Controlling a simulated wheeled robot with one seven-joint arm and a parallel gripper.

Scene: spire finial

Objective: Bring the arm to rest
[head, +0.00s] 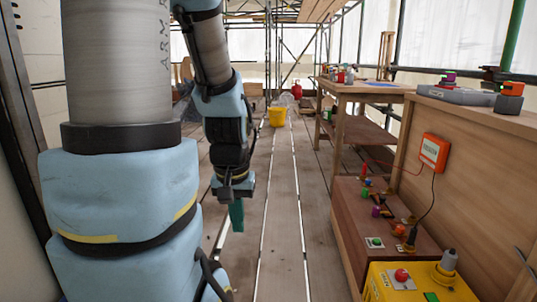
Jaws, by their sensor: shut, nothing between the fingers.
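My arm hangs down in the left part of the head view, its upper links large and close to the camera. My gripper (237,215) is at the lower end of the arm, pointing down over the plank floor (281,230). Its teal fingers are shut with nothing seen between them. It is clear of the benches on the right and touches nothing that I can see.
A low brown bench (362,230) on the right holds several small coloured parts. A yellow box (420,285) with a red button stands at the front right. An orange box (434,152) hangs on a wooden panel. A yellow bucket (277,117) stands farther back. The middle planks are free.

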